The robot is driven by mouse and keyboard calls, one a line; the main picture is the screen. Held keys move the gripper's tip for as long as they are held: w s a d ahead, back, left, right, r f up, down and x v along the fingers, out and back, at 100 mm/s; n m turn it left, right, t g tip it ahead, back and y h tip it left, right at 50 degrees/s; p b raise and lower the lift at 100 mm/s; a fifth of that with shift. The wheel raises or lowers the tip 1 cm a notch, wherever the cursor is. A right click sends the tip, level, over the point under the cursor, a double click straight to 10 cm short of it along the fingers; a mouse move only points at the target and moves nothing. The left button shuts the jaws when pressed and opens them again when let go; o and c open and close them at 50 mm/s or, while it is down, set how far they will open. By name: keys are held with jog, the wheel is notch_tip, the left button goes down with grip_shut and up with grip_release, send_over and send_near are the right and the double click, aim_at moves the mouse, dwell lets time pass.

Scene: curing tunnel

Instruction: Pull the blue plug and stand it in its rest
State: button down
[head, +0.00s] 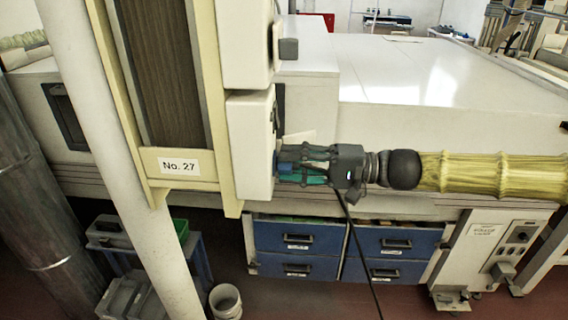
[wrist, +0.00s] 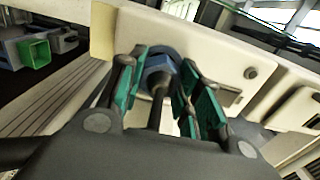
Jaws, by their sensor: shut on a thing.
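The blue plug (wrist: 159,69) sits against the face of a cream box (wrist: 210,50), with its dark cable end pointing back at my gripper. I cannot tell how deep it is seated. In the head view the plug (head: 284,167) shows as a small blue patch at the right side of the lower cream box (head: 250,145). My gripper (head: 291,167), with green finger pads, is shut on the plug from the right; its pads flank the plug in the wrist view. A black cable (head: 361,250) hangs below my gripper. I cannot make out the rest for certain.
A cream frame with a "No. 27" label (head: 180,166) and a white post (head: 120,160) stand left of the boxes. A large white housing (head: 420,80) lies behind. Blue drawers (head: 299,238) are below. A green bin (wrist: 35,54) and a white bucket (head: 226,301) stand low at left.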

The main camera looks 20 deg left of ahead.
jog(key=shift+v, duration=1.2)
jog(key=shift+d, duration=0.15)
jog(key=shift+v, duration=1.55)
jog(key=shift+f, duration=0.1)
